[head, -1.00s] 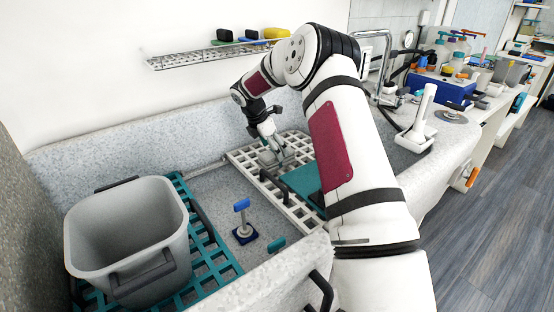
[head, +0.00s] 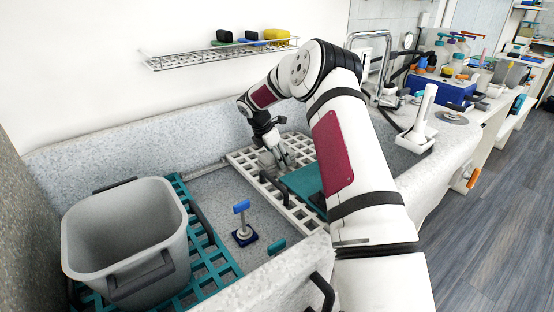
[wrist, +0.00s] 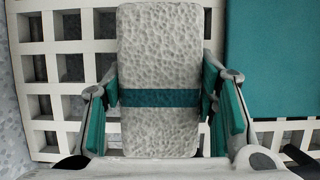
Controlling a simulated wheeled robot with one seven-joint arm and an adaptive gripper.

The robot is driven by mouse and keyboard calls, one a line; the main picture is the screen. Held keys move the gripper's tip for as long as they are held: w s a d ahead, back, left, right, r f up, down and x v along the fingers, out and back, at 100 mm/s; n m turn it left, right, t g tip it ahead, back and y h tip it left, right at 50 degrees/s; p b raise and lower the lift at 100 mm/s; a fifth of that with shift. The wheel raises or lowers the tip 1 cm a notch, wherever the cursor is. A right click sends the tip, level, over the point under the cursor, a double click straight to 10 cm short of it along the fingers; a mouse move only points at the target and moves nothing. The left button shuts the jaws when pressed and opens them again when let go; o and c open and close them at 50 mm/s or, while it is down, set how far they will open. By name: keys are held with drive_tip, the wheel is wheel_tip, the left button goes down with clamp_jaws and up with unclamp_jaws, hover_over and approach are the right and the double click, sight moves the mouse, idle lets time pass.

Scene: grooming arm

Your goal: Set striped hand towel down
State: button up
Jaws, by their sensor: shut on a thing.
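The striped hand towel (wrist: 160,60) is a pale grey, textured, flat block with a teal band across it. It fills the middle of the wrist view. My gripper (wrist: 160,105) is shut on it, with teal-padded fingers against both sides near the band. In the head view my gripper (head: 282,158) points down over the white grate (head: 240,158) in the tub, and the towel (head: 267,159) shows as a small grey patch beside the fingers. The towel lies over or just above the grate's bars; I cannot tell whether it touches them.
A teal mat (wrist: 275,60) lies right of the towel on the grate, with a clear gap between. A grey bin (head: 125,235) stands on a teal grate (head: 205,250) at left. A blue-topped post (head: 242,220) stands between. A wall rack (head: 215,55) hangs above.

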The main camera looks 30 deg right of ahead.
drive_tip(key=shift+r, duration=0.15)
wheel_tip(320, 180, up, 10)
drive_tip(key=shift+f+p, duration=0.2)
drive_tip(key=shift+p, duration=0.4)
drive_tip(key=shift+a+r, duration=0.1)
drive_tip(key=shift+r, duration=0.05)
